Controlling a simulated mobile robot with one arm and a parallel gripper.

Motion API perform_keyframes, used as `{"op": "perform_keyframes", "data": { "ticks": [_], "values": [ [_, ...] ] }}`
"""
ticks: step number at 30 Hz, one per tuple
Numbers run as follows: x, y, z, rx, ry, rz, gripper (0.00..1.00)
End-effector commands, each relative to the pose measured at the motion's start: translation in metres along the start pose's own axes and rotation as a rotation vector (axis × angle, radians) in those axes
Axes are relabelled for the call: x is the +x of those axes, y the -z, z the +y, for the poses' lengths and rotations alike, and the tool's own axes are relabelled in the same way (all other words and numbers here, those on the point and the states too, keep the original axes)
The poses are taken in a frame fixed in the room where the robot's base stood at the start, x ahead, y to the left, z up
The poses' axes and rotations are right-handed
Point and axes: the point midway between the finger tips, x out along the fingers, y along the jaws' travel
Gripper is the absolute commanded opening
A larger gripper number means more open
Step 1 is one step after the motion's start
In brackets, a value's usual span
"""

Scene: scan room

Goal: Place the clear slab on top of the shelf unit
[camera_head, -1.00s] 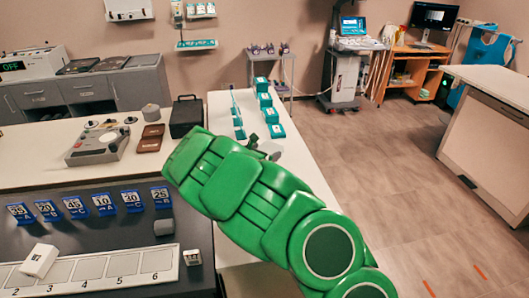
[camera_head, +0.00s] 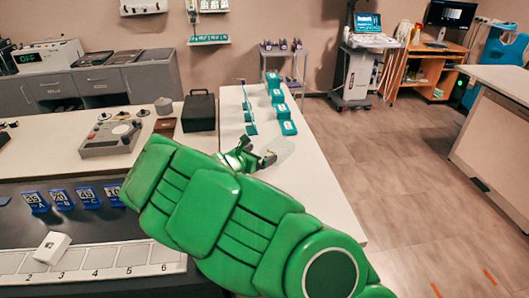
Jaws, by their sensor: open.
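A clear slab (camera_head: 281,150) shows faintly on the white table, right at the tip of my arm. My gripper (camera_head: 265,156) is open, with its fingers beside the slab's near left edge. I cannot tell whether part of the slab lies between the fingers. My green arm hides some of the table in front. An orange wooden shelf unit (camera_head: 452,72) stands at the back right, with a monitor (camera_head: 450,15) on top.
Several teal blocks (camera_head: 278,97) stand in a row on the white table (camera_head: 310,175), beyond the slab. A grey trolley (camera_head: 287,51) and a medical cart (camera_head: 358,73) stand behind. A large white-topped counter (camera_head: 500,85) is at right. The floor between is clear.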

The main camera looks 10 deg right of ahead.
Motion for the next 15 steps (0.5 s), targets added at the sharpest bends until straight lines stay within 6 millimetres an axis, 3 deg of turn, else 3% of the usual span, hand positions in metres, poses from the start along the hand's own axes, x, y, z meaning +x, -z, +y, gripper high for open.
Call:
{"op": "perform_keyframes", "data": {
  "ticks": [6, 15],
  "values": [
    [-0.014, 0.000, 0.001, 0.001, -0.001, 0.000, 1.00],
    [-0.016, 0.000, 0.000, 0.001, -0.001, 0.000, 1.00]
  ]
}}
